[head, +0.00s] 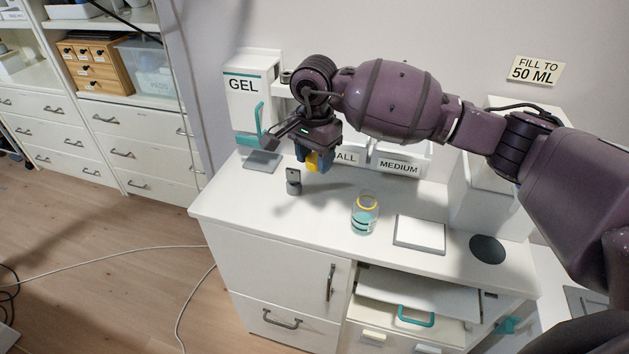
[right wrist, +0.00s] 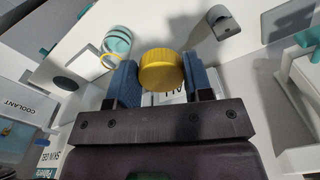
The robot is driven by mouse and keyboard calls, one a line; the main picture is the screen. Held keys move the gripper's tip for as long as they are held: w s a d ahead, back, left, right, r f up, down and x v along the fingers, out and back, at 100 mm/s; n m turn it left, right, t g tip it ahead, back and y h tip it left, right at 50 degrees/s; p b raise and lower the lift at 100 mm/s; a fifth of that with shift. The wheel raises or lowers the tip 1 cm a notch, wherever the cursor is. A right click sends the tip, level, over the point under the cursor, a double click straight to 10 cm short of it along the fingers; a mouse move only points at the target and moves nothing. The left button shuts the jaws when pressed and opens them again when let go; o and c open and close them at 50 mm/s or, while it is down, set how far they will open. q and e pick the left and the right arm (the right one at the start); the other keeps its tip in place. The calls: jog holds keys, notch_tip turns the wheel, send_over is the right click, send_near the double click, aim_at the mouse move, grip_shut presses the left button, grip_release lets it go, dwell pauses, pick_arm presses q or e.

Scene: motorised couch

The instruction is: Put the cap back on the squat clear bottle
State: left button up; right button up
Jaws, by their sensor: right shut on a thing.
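The squat clear bottle (head: 363,216) stands upright on the white counter, with teal liquid and a yellow ring at its open top. It also shows at the upper left of the right wrist view (right wrist: 118,40). My right gripper (head: 312,158) is shut on the yellow cap (right wrist: 161,71), which sits between its blue fingers. The cap is held above the counter, to the left of the bottle and apart from it. My left gripper is not in view.
A small grey stand (head: 293,184) is on the counter left of the bottle. A white flat pad (head: 420,234) and a dark disc (head: 487,249) lie to its right. A GEL dispenser (head: 252,95) and bins labelled MEDIUM (head: 398,164) stand behind. The counter just in front of the bottle is clear.

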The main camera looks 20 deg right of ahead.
jog(key=shift+r, duration=1.4)
jog(key=shift+f, duration=0.1)
jog(key=shift+s+d+f+n, duration=0.15)
jog(key=shift+s+f+n, duration=0.05)
jog(key=shift+s+n, duration=0.1)
jog(key=s+d+f+n, duration=0.4)
jog(key=s+f+n, duration=0.3)
jog(key=s+n, duration=0.2)
jog(key=shift+s+n, duration=0.15)
jog(key=shift+n, duration=0.75)
